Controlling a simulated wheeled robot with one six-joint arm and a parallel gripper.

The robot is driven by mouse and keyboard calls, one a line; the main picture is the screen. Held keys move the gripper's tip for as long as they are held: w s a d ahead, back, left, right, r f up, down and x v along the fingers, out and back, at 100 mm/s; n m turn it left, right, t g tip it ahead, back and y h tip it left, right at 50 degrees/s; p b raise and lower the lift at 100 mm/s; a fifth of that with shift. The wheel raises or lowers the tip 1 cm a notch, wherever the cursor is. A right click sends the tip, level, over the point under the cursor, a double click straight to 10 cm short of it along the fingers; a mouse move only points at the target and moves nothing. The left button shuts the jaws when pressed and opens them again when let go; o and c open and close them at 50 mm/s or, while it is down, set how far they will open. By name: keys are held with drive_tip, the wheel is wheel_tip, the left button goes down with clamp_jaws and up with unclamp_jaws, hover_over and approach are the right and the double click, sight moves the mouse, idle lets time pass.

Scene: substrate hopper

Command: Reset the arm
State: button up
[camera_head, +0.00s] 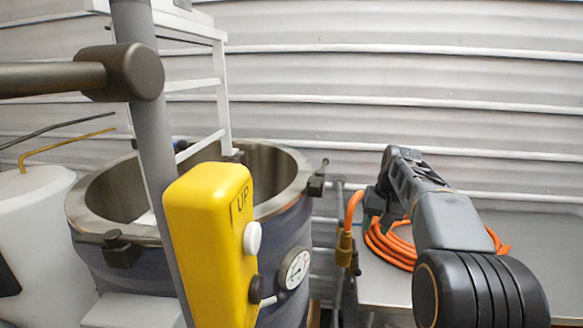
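My arm comes in at the lower right of the head view and reaches away over a grey table (520,240). Its far end bends down at a dark wrist. My gripper (374,212) seems to be at that end, small, dark and partly hidden by the arm, above the table's left side near an orange hose (390,250). Its fingers do not show clearly, so I cannot tell whether it is open or holds anything.
A yellow control box (208,240) marked "UP" hangs in front of an open metal hopper (90,215) with clamps and a gauge (294,268). A white tank (35,230) is at left. The table's right side is clear.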

drive_tip(key=s+a+f+n+t, duration=0.1)
drive_tip(key=s+a+f, duration=0.2)
drive_tip(key=s, duration=0.4)
drive_tip(key=s+a+f+t+h, duration=0.1)
drive_tip(key=s+a+f, duration=0.1)
drive_tip(key=s, duration=0.5)
drive_tip(key=s+a+f+n+t, duration=0.1)
drive_tip(key=s+a+f, duration=0.2)
drive_tip(key=s, duration=0.5)
drive_tip(key=shift+a+f+n+h, duration=0.3)
drive_tip(key=shift+f+h, duration=0.1)
drive_tip(key=shift+f, duration=0.05)
drive_tip(key=shift+o, duration=0.2)
